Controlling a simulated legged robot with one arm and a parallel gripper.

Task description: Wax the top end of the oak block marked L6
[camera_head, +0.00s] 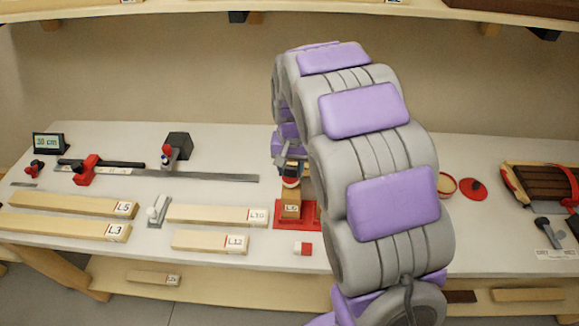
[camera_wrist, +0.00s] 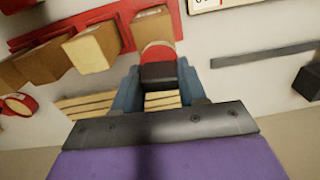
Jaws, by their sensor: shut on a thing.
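The oak block marked L6 (camera_head: 291,207) stands upright in a red holder (camera_head: 311,214) at the bench's middle, partly hidden by my arm; its label is small. My gripper (camera_wrist: 158,74) is shut on an applicator with a dark body and a red band (camera_wrist: 157,52). In the head view the applicator (camera_head: 290,182) is right above the block's top end; I cannot tell whether they touch. In the wrist view a block end (camera_wrist: 153,24) lies just beyond the applicator. An open red tin (camera_head: 446,184) sits right of my arm, its red lid (camera_head: 473,189) beside it.
Other blocks (camera_wrist: 92,48) stand in the red holder close to the applicator. Boards L5 (camera_head: 75,204), L3 (camera_head: 65,226), L10 (camera_head: 215,214) and L12 (camera_head: 209,241) lie left. A clamp bar (camera_head: 210,177) lies behind them. A small red-and-white piece (camera_head: 303,248) lies in front of the holder.

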